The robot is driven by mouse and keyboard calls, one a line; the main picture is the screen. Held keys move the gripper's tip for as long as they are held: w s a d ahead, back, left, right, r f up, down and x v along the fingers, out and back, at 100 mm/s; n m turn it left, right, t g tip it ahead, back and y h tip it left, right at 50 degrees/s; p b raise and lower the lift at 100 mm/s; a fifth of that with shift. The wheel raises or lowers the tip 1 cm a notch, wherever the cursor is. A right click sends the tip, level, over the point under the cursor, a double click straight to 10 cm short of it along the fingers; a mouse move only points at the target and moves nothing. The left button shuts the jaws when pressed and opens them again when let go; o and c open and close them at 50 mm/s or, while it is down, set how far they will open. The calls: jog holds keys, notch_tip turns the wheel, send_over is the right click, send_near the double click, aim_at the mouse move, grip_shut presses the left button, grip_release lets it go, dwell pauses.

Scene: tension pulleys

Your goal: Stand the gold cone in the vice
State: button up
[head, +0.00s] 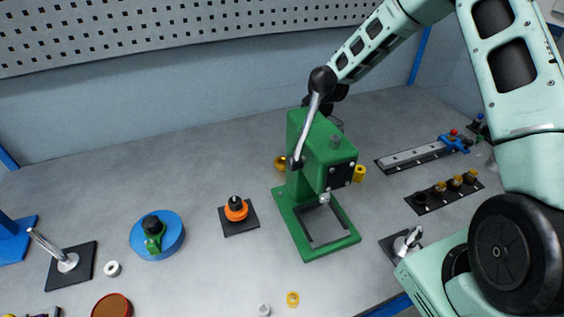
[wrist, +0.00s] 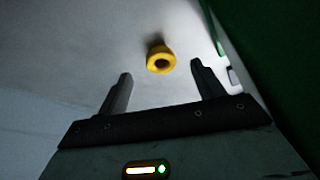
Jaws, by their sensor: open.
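In the wrist view a gold round piece (wrist: 160,52) with a dark hole in its top shows between and beyond the fingertips of my gripper (wrist: 161,72). My gripper is open, and neither finger appears to touch it. In the head view my gripper is hidden behind the green press. Gold pieces show behind the press at its left (head: 280,162) and at its right (head: 359,173); I cannot tell which one the wrist view shows. A blue clamp on a grey rail (head: 453,141), perhaps the vice, lies at the back right.
The green press (head: 322,160) with its lever stands mid-bench, close beside my gripper. A rack with several gold-topped pieces (head: 427,204) is at right. A small yellow ring (head: 293,299) lies in front. A blue disc (head: 172,240) and an orange knob (head: 236,211) are left.

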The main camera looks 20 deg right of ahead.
aim_at(280, 162)
jog(key=x, duration=0.1)
jog(key=p+x, duration=0.1)
jog(key=x, duration=0.3)
jog(key=shift+w+a, duration=0.1)
jog(key=shift+a, duration=0.2)
jog(key=shift+c, duration=0.3)
jog(key=c, duration=1.1)
jog(key=shift+c, duration=0.2)
